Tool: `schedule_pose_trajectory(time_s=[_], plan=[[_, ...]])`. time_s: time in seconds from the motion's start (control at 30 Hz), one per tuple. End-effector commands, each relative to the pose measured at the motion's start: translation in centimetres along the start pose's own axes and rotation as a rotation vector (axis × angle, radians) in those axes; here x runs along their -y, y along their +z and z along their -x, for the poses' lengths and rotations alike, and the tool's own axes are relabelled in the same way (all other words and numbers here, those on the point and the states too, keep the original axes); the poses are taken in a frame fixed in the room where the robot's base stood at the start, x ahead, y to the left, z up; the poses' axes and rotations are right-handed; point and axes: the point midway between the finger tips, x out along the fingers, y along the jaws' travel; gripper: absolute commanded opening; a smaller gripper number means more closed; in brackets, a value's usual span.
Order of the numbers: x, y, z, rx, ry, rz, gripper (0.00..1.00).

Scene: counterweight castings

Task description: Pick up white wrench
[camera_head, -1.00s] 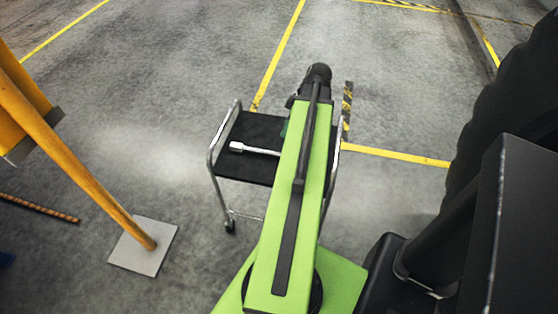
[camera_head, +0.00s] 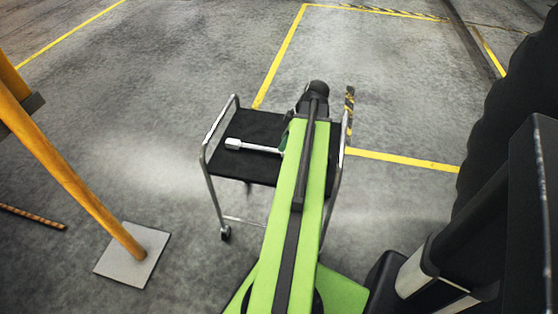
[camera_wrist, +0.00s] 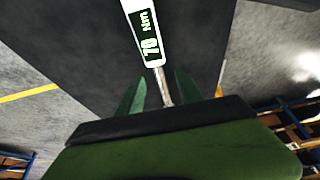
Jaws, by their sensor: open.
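The white wrench (camera_head: 250,147) lies on the black top of a small cart (camera_head: 240,170), its white end to the left and its other end hidden behind my arm. In the wrist view the wrench (camera_wrist: 147,33) shows a white body with a dark display reading "70 Nm" and a thin metal shaft running down between the fingers. My gripper (camera_wrist: 159,77) is open, with one green finger on each side of the shaft. I cannot tell whether the fingers touch it or how high they are above it. In the head view my arm mostly hides the gripper.
The cart has silver tube handles at both sides. A slanted yellow post (camera_head: 75,185) on a grey base plate (camera_head: 133,257) stands to the left. Large black machinery (camera_head: 500,150) fills the right.

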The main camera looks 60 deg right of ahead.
Motion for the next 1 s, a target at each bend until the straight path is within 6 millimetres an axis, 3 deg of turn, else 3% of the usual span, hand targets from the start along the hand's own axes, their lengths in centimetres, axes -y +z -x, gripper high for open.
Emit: schedule_pose_trajectory(time_s=[0.17, 0.5, 0.73, 1.0], plan=[[0.0, 0.0, -0.5, 0.0, 0.0, 0.0, 0.43], [-0.4, 0.3, -5.5, 0.0, -0.001, 0.001, 0.43], [-0.4, 0.1, -5.2, 0.0, 0.0, 0.0, 0.43], [-0.4, 0.1, -5.2, 0.0, 0.0, 0.001, 0.07]])
